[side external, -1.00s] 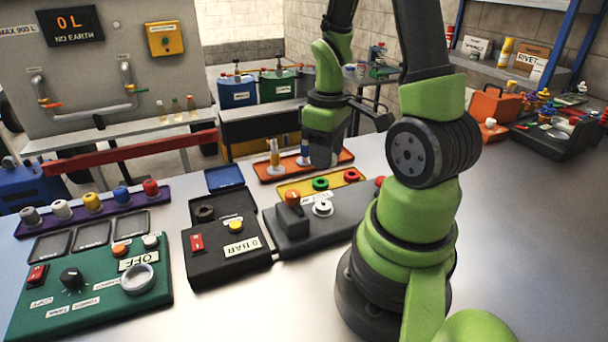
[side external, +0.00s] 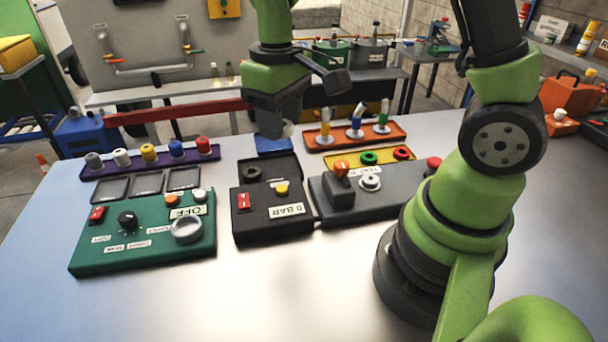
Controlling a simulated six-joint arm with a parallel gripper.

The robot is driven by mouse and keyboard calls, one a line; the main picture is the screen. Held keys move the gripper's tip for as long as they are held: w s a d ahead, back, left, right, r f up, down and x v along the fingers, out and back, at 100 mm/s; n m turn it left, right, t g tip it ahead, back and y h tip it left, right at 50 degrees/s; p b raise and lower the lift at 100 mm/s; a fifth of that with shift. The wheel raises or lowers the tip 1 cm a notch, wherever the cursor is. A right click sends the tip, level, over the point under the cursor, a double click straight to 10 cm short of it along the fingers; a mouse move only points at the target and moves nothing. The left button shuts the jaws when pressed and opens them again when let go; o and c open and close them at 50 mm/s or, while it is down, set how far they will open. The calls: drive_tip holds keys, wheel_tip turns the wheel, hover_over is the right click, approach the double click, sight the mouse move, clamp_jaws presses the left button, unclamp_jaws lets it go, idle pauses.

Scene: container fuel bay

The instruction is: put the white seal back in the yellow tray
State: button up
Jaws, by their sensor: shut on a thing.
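My gripper (side external: 272,134) points down over the blue tray (side external: 275,146), behind the black unit. It is shut on a small pale round thing, which looks like the white seal (side external: 288,130); the fingers hide most of it. The blue tray is largely covered by the gripper. The yellow tray (side external: 386,160) lies to the right, behind the grey unit. A green ring (side external: 369,158) and a red ring (side external: 402,153) sit in it. Its left end is partly hidden by the orange-red knob (side external: 341,169).
The grey unit (side external: 330,200) carries a pale ring-shaped fitting (side external: 370,183). The black unit (side external: 262,215) holds a dark ring. An orange tray (side external: 346,141) with upright bottles stands behind the yellow tray. The green panel (side external: 140,240) is at left. The front table is clear.

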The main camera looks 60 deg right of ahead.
drive_tip(key=s+d+f, duration=0.2)
drive_tip(key=s+d, duration=0.3)
drive_tip(key=d, duration=0.4)
drive_tip(key=m, duration=0.1)
hover_over(371, 178)
drive_tip(key=f, duration=0.1)
drive_tip(key=shift+d+f, duration=0.1)
drive_tip(key=shift+f, duration=0.1)
drive_tip(key=shift+f, duration=4.8)
drive_tip(key=shift+f, duration=0.15)
drive_tip(key=o, duration=0.9)
